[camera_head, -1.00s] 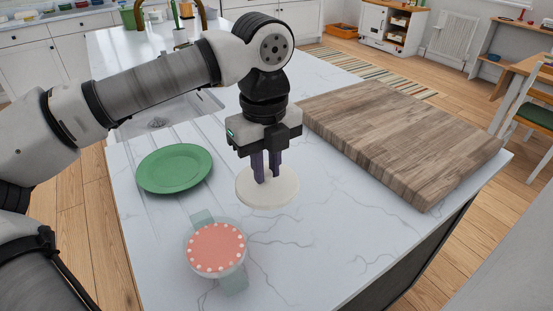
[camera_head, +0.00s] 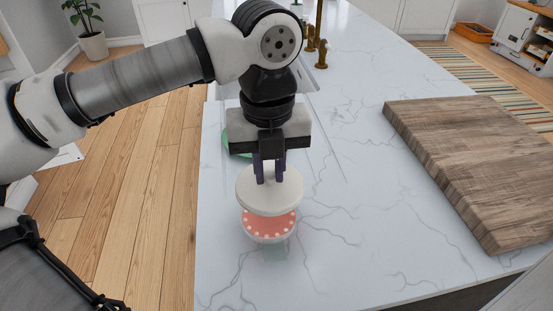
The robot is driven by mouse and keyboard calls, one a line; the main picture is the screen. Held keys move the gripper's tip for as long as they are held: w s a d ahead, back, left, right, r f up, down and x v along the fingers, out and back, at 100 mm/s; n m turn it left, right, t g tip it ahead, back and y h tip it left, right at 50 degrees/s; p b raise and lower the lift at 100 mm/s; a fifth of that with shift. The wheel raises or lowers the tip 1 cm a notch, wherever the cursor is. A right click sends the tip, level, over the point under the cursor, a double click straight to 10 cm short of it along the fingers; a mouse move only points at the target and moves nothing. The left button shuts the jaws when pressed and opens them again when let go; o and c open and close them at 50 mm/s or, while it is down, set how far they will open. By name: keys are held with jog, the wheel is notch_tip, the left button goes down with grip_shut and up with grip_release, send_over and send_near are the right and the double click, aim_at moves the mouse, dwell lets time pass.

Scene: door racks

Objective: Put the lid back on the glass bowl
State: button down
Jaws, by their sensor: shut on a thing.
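My gripper (camera_head: 269,168) points down and is shut on the round white lid (camera_head: 268,196), holding it level in the air. The glass bowl (camera_head: 270,240) stands on the white marble counter, with clear handles and a pink filling ringed by white dots at its top. In the picture the lid overlaps the far part of the bowl and hides it. The near part of the pink filling (camera_head: 268,226) shows below the lid's edge. The lid looks apart from the bowl, but the exact gap is hard to tell.
A green plate (camera_head: 238,140) lies behind my gripper, mostly hidden by it. A thick wooden board (camera_head: 480,160) lies on the right of the marble counter (camera_head: 350,230). A brass tap (camera_head: 320,40) and sink are at the back. The counter between bowl and board is clear.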

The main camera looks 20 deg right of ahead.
aim_at(268, 187)
jog(key=shift+a+f, duration=0.1)
jog(key=shift+a, duration=0.1)
jog(key=shift+f+b, duration=1.55)
jog(key=shift+f, duration=0.9)
jog(key=shift+f+b, duration=0.7)
jog(key=shift+b, duration=0.5)
jog(key=shift+f+b, duration=0.15)
jog(key=shift+b, duration=0.45)
dwell(0.4)
jog(key=c, duration=0.8)
grip_release()
jog(key=shift+o, duration=0.2)
